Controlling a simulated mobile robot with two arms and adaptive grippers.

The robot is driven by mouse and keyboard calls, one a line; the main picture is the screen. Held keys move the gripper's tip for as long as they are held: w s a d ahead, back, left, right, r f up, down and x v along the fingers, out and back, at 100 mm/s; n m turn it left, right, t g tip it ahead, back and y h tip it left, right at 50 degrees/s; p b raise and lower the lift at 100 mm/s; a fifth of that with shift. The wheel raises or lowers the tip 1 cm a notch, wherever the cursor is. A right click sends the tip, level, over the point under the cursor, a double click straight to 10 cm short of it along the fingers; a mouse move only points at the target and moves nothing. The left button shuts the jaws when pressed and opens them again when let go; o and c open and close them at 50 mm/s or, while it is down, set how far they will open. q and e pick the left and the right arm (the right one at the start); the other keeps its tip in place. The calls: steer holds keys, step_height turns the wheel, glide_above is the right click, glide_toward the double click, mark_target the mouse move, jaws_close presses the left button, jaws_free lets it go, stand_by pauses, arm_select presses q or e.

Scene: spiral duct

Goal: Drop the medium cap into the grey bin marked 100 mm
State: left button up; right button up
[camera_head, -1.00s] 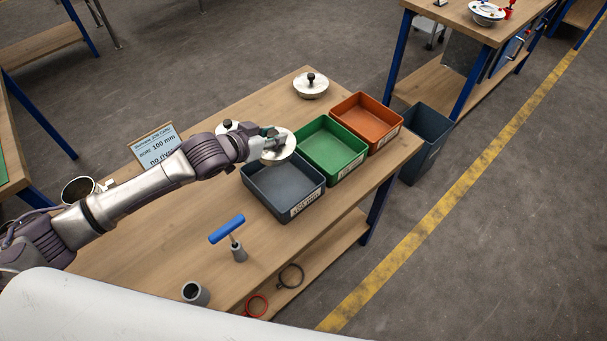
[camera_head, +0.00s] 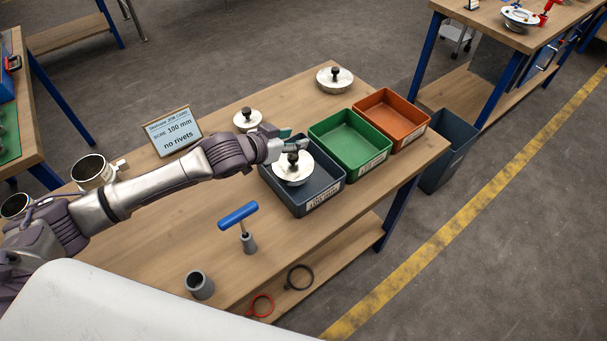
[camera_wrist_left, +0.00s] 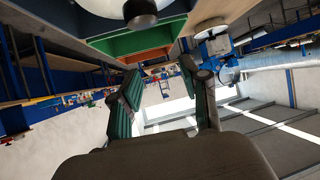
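The medium cap (camera_head: 295,176), a pale metal disc with a black knob, lies inside the grey bin (camera_head: 318,203). The bin's front label is too small to read surely. My left gripper (camera_head: 291,144) is just above and behind the cap's knob in the head view. In the left wrist view my left gripper (camera_wrist_left: 163,82) has its green-padded fingers spread with nothing between them. A black knob (camera_wrist_left: 140,12) and part of a pale disc show beyond the fingers at the top edge. My right gripper is out of view.
A green bin (camera_head: 350,172) and an orange bin (camera_head: 420,131) stand beside the grey one. A smaller cap (camera_head: 243,125) and a larger cap (camera_head: 328,86) rest behind. A job card (camera_head: 173,132), a blue T-handled tool (camera_head: 238,216) and a grey cup (camera_head: 201,289) stand on the table.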

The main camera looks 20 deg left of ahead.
arm_select(q)
steer(key=shift+o, duration=0.6)
steer(key=shift+s+a, duration=0.1)
steer(key=shift+s, duration=0.1)
steer(key=v, duration=1.1)
steer(key=shift+s+r, duration=0.2)
steer(key=shift+s, duration=0.05)
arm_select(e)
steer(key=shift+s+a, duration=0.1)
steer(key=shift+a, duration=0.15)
